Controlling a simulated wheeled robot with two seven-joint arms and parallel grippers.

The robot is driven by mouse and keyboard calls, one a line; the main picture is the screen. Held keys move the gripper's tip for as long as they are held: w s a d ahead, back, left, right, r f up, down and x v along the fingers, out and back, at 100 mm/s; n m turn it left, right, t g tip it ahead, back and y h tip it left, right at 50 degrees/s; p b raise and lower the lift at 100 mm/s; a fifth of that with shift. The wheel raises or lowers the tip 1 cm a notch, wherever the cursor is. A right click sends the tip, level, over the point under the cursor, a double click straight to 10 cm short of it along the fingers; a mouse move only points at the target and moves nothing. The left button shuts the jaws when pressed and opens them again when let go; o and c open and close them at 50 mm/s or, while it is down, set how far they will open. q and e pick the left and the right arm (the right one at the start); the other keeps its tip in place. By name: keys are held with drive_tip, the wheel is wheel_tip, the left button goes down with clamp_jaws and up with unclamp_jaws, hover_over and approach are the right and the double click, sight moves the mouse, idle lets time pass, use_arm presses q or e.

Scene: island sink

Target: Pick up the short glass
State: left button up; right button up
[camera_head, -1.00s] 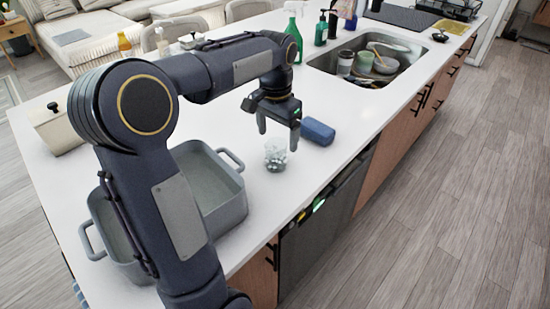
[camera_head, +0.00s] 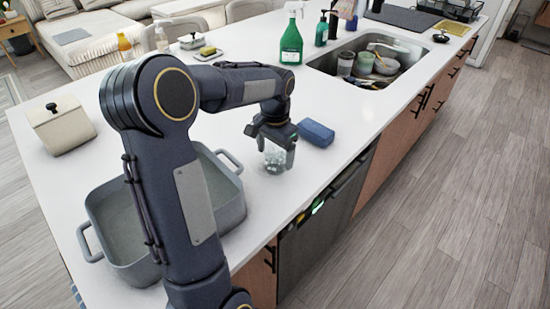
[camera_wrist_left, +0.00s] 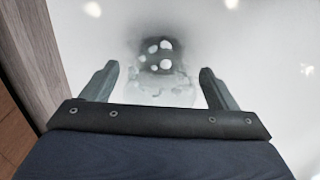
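The short glass (camera_head: 275,162) is clear with a light pattern and stands upright on the white countertop. My left gripper (camera_head: 275,148) is open, pointing down, with its fingers around the glass's upper part in the head view. In the left wrist view the glass (camera_wrist_left: 165,85) shows between the two spread fingers of the left gripper (camera_wrist_left: 160,85), with visible gaps on both sides. The fingers do not appear to touch it. My right gripper is not in view.
A blue block-like object (camera_head: 316,133) lies just beyond the glass. A grey roasting pan (camera_head: 232,213) stands to the left, partly behind my arm. The sink (camera_head: 335,62) with dishes and a green spray bottle (camera_head: 291,42) are farther back. The counter's front edge is close to the right.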

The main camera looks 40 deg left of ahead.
use_arm(q)
drive_tip(key=c, duration=1.1)
drive_tip(key=shift+r, duration=0.15)
